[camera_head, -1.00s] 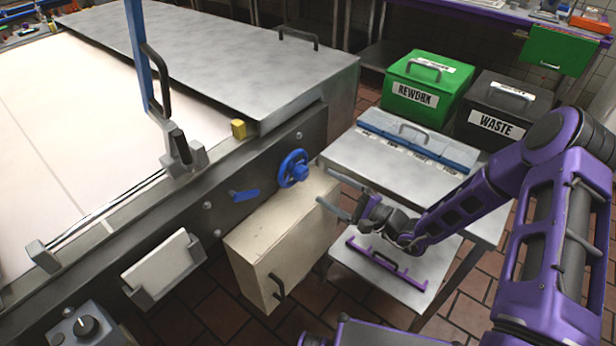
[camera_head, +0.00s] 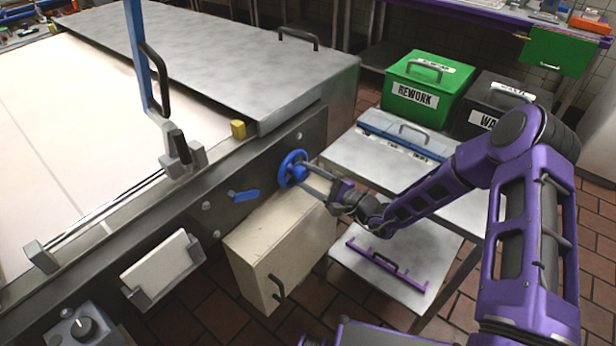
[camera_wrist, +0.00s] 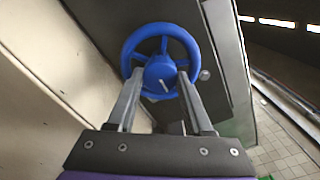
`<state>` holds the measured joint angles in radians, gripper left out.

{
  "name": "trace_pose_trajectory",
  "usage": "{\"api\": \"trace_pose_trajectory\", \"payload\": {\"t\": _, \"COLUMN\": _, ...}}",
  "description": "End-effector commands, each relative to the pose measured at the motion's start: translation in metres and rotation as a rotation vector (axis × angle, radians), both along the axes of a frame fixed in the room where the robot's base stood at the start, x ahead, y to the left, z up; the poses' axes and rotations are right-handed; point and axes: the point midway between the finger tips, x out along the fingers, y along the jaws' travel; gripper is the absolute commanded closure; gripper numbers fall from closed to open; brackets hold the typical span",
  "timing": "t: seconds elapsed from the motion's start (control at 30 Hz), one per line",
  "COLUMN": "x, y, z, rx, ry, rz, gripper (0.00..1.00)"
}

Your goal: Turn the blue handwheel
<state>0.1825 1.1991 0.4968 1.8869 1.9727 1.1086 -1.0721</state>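The blue handwheel (camera_head: 293,168) is mounted on the dark side panel of the machine. In the wrist view the blue handwheel (camera_wrist: 161,27) faces me, with its rim, spokes and round hub (camera_wrist: 160,72) showing. My gripper (camera_head: 309,174) has its fingers pointed at the wheel's face. In the wrist view my gripper (camera_wrist: 160,80) is open, with one finger on each side of the hub and both tips inside the rim. Whether the fingertips touch the hub or spokes I cannot tell.
A blue lever (camera_head: 245,195) sits left of the wheel. A cream box (camera_head: 272,240) with a black handle is below it. A green REWORK bin (camera_head: 425,92) is behind.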

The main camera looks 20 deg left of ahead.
Motion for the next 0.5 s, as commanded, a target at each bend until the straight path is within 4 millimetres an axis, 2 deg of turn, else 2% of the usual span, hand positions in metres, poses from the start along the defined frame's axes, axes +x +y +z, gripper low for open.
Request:
{"api": "trace_pose_trajectory", "payload": {"t": 0.03, "x": 0.0001, "y": -0.0002, "z": 0.0000, "rx": 0.000, "ry": 0.000, "rz": 0.000, "gripper": 0.62}}
{"api": "trace_pose_trajectory", "payload": {"t": 0.23, "x": 0.0000, "y": -0.0003, "z": 0.0000, "rx": 0.000, "ry": 0.000, "rz": 0.000, "gripper": 0.98}}
{"api": "trace_pose_trajectory", "payload": {"t": 0.27, "x": 0.0000, "y": -0.0003, "z": -0.0001, "rx": 0.000, "ry": 0.000, "rz": 0.000, "gripper": 1.00}}
{"api": "trace_pose_trajectory", "payload": {"t": 0.5, "x": 0.0000, "y": -0.0006, "z": 0.0002, "rx": 0.007, "ry": 0.018, "rz": -0.001, "gripper": 1.00}}
